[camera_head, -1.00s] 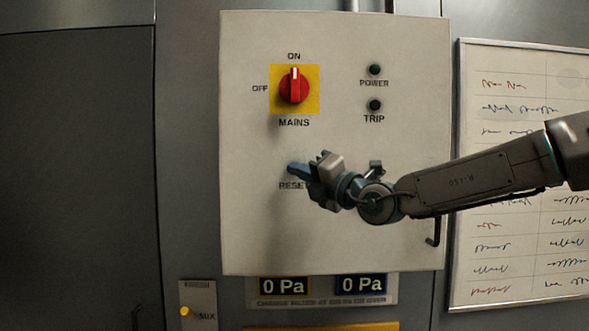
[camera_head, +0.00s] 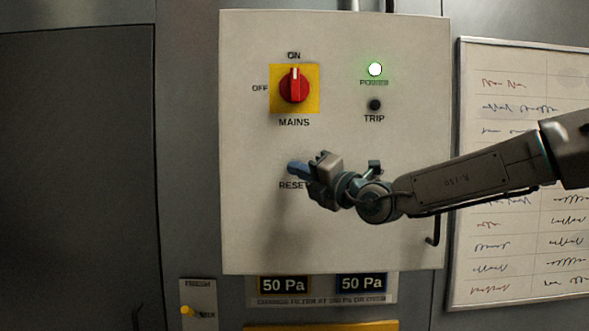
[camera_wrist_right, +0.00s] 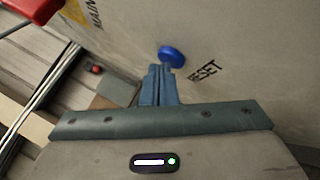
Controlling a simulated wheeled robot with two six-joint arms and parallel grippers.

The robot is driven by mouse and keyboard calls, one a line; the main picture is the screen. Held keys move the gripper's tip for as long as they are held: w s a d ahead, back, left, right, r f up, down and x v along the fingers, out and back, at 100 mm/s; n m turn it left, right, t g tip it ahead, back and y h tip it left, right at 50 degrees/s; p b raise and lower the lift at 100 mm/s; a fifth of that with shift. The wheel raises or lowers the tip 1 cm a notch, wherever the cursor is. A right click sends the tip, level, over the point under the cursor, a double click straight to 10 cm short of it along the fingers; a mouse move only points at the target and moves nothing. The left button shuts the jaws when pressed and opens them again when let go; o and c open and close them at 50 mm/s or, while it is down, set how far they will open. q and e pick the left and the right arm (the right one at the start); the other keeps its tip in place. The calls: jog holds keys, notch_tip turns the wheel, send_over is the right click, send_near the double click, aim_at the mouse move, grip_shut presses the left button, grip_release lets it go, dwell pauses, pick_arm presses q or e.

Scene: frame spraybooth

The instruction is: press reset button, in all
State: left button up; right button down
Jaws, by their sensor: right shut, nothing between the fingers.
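The blue reset button (camera_wrist_right: 172,55) shows in the right wrist view on the grey panel, beside its RESET label. My right gripper (camera_wrist_right: 160,68) is shut and empty, with its blue fingertips right at the button's near edge. I cannot tell if they still touch it. In the head view the right gripper (camera_head: 293,168) is at the panel just above the RESET label and hides most or all of the button. The green POWER lamp (camera_head: 375,69) is lit. The TRIP lamp (camera_head: 375,105) is dark. My left gripper is not in view.
The red MAINS switch (camera_head: 294,88) on its yellow plate points to ON, above the button. Two displays (camera_head: 284,285) below the panel read 50 Pa. A whiteboard (camera_head: 520,70) hangs at right. A yellow knob (camera_head: 186,311) is at lower left.

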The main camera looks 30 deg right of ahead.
jog(key=shift+s, duration=0.1)
jog(key=shift+s+a+b, duration=0.45)
jog(key=shift+s+b, duration=0.2)
jog(key=shift+s, duration=0.05)
jog(key=s+a+b, duration=0.1)
jog(key=s+b, duration=0.1)
jog(key=s+a+b, duration=0.1)
jog(key=s, duration=0.1)
jog(key=shift+s+a, duration=0.1)
jog(key=shift+a, duration=0.25)
jog(key=shift+f, duration=0.1)
dwell(0.5)
